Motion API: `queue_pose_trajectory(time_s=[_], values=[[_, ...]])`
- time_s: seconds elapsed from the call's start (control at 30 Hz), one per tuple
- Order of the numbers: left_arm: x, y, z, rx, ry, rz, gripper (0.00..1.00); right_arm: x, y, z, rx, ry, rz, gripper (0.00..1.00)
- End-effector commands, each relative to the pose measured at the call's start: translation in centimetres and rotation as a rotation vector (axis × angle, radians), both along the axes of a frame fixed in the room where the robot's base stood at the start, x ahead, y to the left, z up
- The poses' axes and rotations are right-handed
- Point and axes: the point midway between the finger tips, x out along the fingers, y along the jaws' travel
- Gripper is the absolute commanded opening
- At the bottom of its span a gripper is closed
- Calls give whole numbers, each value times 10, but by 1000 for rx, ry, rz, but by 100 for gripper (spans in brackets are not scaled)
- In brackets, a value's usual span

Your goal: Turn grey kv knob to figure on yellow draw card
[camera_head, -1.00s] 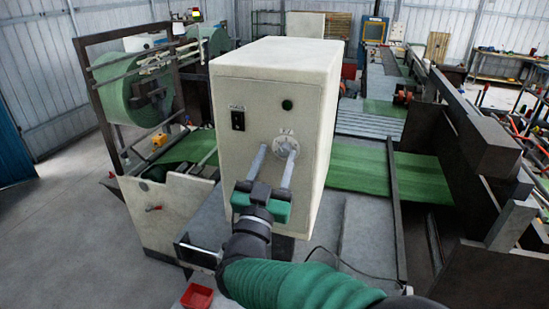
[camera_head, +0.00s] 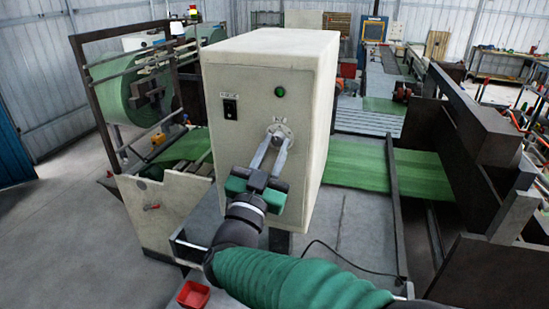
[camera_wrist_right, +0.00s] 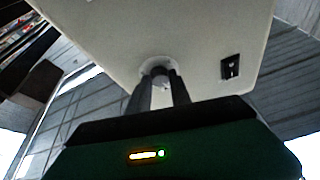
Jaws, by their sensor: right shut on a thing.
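The grey knob (camera_head: 279,131) is on a round pale dial on the front of a cream control cabinet (camera_head: 235,160). My right gripper (camera_head: 273,145) reaches up to it from below and is shut on it, one finger on each side. The fingers hide much of the knob and the figures around it. In the right wrist view, the two fingers (camera_wrist_right: 159,90) meet the knob (camera_wrist_right: 160,69) at the dial. I cannot make out a yellow draw card in either view. My left gripper is not in view.
A black switch (camera_head: 230,109) and a green lamp (camera_head: 280,91) are on the same panel. A green roll (camera_head: 130,95) stands at left, and green sheet (camera_head: 355,165) runs behind the cabinet. Grey floor is clear at left.

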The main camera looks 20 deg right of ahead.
Motion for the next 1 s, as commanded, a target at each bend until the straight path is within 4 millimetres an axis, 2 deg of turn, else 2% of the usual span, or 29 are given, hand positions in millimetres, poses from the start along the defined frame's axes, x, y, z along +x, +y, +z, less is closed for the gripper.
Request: queue_pose_trajectory(time_s=[0.03, 0.4, 0.7, 1.0], values=[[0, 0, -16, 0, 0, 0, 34, 0, 1, -9, 29, -22, 1, 0], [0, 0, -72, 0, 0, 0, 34, 1, 3, -7, 313, -212, 2, 0], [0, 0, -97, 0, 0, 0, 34, 2, 5, -4, 532, -357, 1, 0], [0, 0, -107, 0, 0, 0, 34, 3, 5, -1, 680, -455, 0, 0]])
